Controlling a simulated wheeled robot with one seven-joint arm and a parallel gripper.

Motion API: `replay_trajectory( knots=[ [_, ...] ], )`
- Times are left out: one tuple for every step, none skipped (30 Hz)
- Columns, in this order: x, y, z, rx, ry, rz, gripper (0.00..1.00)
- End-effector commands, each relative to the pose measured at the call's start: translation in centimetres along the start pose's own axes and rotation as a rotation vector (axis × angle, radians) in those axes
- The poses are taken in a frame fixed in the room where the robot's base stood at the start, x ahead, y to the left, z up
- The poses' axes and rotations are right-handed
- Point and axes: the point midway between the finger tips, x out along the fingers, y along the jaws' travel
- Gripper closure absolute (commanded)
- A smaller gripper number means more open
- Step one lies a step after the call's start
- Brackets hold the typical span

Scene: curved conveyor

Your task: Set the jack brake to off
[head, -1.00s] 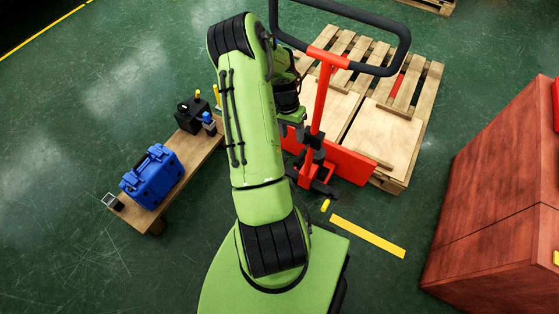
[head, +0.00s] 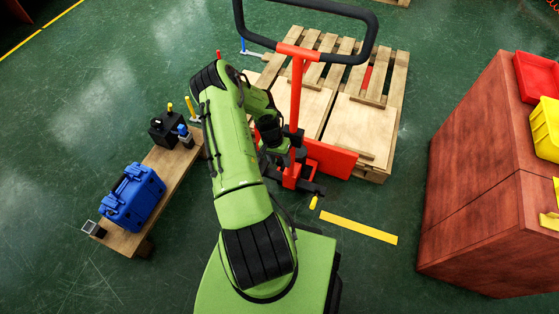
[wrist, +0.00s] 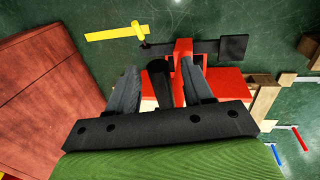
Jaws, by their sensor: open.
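The red pallet jack (head: 296,95) stands by the wooden pallet, its black loop handle (head: 372,40) at the top. A small yellow-tipped lever (head: 313,202) sticks out low on the jack's near side. It also shows in the wrist view (wrist: 138,30), above and beyond the fingers; I take it for the brake. My gripper (wrist: 160,78) is open, with its two grey fingers pointing toward the jack's base. A black cylinder and part of the red jack show between or beyond the fingers; contact cannot be told. In the head view my arm mostly hides the gripper beside the jack's column.
A low wooden bench (head: 170,170) at left carries a blue case (head: 132,197) and small dark items. A red-brown cabinet (head: 480,180) with red and yellow bins stands at right. The pallet (head: 360,125) lies behind the jack. A yellow floor strip (head: 358,228) marks clear floor.

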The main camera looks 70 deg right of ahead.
Motion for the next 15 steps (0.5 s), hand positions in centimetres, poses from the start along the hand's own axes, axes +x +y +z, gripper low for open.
replay_trajectory(
  knots=[
    [0.13,0.01,-0.02,0.000,0.000,0.000,0.49],
    [0.14,0.01,-0.03,0.000,0.001,0.000,0.49],
    [0.12,0.01,-0.04,0.000,0.001,0.000,0.49],
    [0.10,0.01,-0.04,0.000,0.001,0.000,0.49],
    [0.09,0.00,-0.03,0.000,0.001,0.000,0.49],
    [0.08,0.01,-0.03,0.000,0.001,0.000,0.49],
    [0.07,0.01,-0.03,0.000,0.001,0.000,0.49],
    [0.06,0.01,-0.03,0.000,0.001,0.000,0.54],
    [0.06,0.01,-0.03,0.000,0.001,0.000,0.60],
    [0.06,0.01,-0.03,0.000,0.001,0.000,0.65],
    [0.06,0.01,-0.03,0.000,0.001,0.000,0.69],
    [0.05,0.00,-0.03,0.000,0.001,0.000,0.75],
    [0.05,0.00,-0.02,0.000,0.001,0.000,0.80],
    [0.05,0.00,-0.02,0.000,0.001,0.000,0.85],
    [0.05,0.00,-0.03,0.000,0.001,0.000,0.91]
  ],
)
